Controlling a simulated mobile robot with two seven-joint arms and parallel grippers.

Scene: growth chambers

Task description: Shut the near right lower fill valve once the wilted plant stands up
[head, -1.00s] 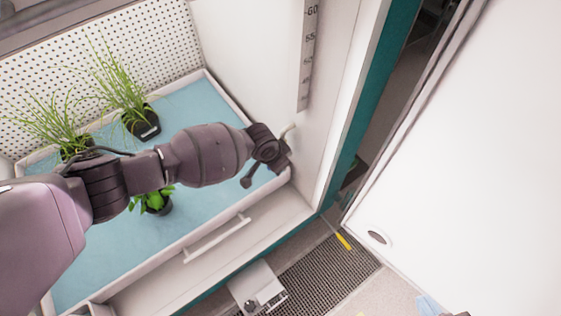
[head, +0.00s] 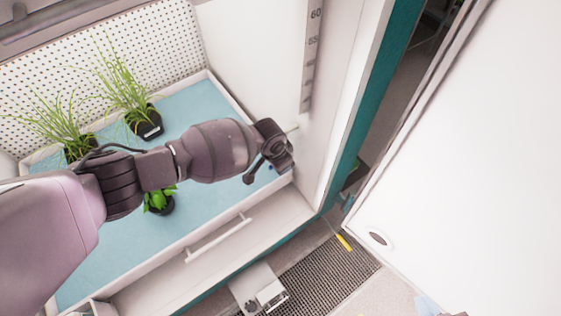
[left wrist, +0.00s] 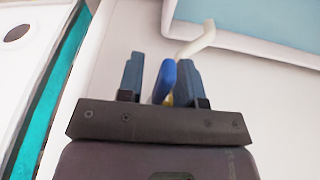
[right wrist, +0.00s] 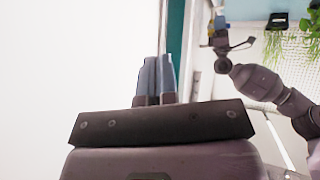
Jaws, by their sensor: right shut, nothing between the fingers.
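A blue valve handle (left wrist: 165,80) with a white pipe (left wrist: 198,42) behind it shows in the left wrist view. My left gripper (left wrist: 160,80) is open with the handle between its fingers; the handle lies closer to the right finger, with a gap on the left. In the head view my left arm hides most of this valve. A small leafy green plant (head: 160,196) stands in a black pot on the blue tray floor; my forearm covers part of it, so its full posture cannot be told. My right gripper (right wrist: 157,78) is shut and empty, away from the tray.
Two grassy plants in black pots (head: 150,128) stand at the back of the tray (head: 215,250). A ruler (head: 312,55) is on the chamber wall. A white door (head: 480,170) stands at right. A grey box (head: 258,290) and floor grating (head: 315,275) lie below.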

